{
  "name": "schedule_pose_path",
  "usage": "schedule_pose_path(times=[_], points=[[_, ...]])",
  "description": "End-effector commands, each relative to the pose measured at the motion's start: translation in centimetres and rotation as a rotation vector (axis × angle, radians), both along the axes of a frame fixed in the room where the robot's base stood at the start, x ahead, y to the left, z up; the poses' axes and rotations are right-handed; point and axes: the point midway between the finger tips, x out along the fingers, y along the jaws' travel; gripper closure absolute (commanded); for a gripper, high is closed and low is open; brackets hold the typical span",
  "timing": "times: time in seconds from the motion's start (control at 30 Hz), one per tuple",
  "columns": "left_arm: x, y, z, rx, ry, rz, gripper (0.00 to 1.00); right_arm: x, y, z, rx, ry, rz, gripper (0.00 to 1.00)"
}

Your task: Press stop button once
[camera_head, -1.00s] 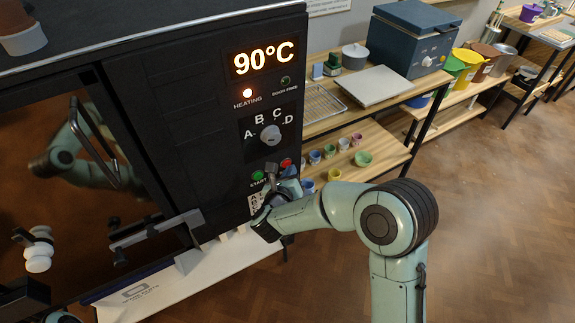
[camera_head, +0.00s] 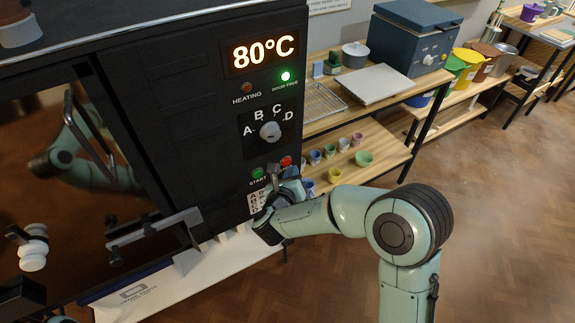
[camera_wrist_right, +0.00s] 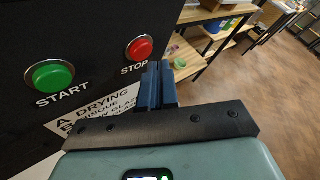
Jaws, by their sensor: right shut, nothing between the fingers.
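The red stop button (camera_head: 286,161) is on the black kiln front, right of the green start button (camera_head: 258,174). In the right wrist view the stop button (camera_wrist_right: 139,48) shows whole, with its STOP label below. My right gripper (camera_head: 283,174) is shut and empty, just below the stop button and partly covering its label in the head view. In the wrist view its blue fingertips (camera_wrist_right: 158,68) are just below and right of the button; I cannot tell whether they touch it. A dark part at the lower left may be my left gripper (camera_head: 20,297); its fingers are not clear.
The display (camera_head: 263,54) reads 80°C. The HEATING lamp (camera_head: 246,87) is dark and the DOOR FREE lamp (camera_head: 286,76) glows green. The selector knob (camera_head: 270,131) is above the buttons. Shelves with small cups (camera_head: 330,151) stand behind; the floor at right is clear.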

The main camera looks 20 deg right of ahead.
Motion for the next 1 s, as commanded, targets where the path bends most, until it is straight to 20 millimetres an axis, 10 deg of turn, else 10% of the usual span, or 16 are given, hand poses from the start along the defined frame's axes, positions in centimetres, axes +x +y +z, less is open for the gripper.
schedule_pose_path(times=[1.0], points=[[-1.0,0.0,-3.4,0.000,0.012,0.000,0.57,-5.2,-0.4,0.0,0.000,0.000,0.000,1.00]])
